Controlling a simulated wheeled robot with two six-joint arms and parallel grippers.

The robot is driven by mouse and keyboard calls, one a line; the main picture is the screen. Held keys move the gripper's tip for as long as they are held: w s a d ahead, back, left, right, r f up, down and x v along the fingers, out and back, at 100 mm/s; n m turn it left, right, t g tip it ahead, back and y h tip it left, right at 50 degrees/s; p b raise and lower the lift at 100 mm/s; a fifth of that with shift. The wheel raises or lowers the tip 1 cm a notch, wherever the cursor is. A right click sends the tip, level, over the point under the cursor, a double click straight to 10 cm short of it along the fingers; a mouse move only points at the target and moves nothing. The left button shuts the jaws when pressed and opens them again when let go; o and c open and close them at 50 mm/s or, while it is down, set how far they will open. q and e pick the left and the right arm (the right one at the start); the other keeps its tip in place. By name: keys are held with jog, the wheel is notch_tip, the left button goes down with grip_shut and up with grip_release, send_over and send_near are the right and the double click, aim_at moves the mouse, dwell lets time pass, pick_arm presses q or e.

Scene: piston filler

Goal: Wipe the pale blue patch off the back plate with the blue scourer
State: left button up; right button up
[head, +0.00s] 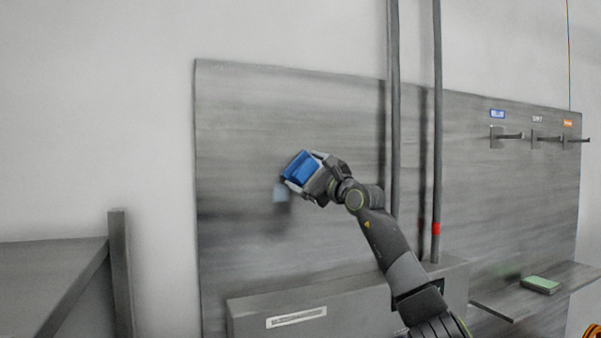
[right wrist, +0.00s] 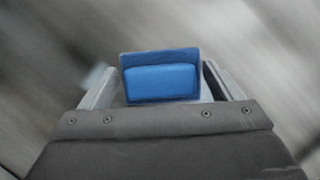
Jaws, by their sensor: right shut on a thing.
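The blue scourer (head: 298,167) is held between the fingers of my right gripper (head: 301,172), in front of the grey back plate (head: 300,110). The pale blue patch (head: 280,193) is on the plate just below and left of the scourer, partly covered by it or the gripper. In the right wrist view the scourer (right wrist: 160,80) sits between the two fingers of the gripper (right wrist: 165,90), and a small pale blue bit of the patch (right wrist: 95,77) shows at the left finger. I cannot tell whether the scourer touches the plate. My left gripper is not in view.
A green sponge (head: 540,285) lies on a shelf (head: 510,302) at the lower right. Two vertical pipes (head: 437,120) stand before the plate, right of the gripper. Labelled hooks (head: 510,136) are at the upper right. A grey box (head: 350,298) is below the arm.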

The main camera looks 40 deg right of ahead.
jog(key=shift+s+d, duration=0.2)
jog(key=shift+d, duration=0.5)
jog(key=s+d, duration=0.2)
jog(key=d, duration=0.7)
dwell(0.3)
jog(key=shift+s+d, duration=0.1)
jog(key=shift+s+a+b, duration=0.25)
jog(key=shift+s+b, duration=0.5)
jog(key=shift+s, duration=0.2)
jog(key=shift+s+a+b, duration=0.2)
jog(key=shift+s+b, duration=0.55)
jog(key=shift+s, duration=0.15)
jog(key=shift+s+a+b, duration=0.25)
jog(key=shift+s+b, duration=0.5)
jog(key=shift+s, duration=0.2)
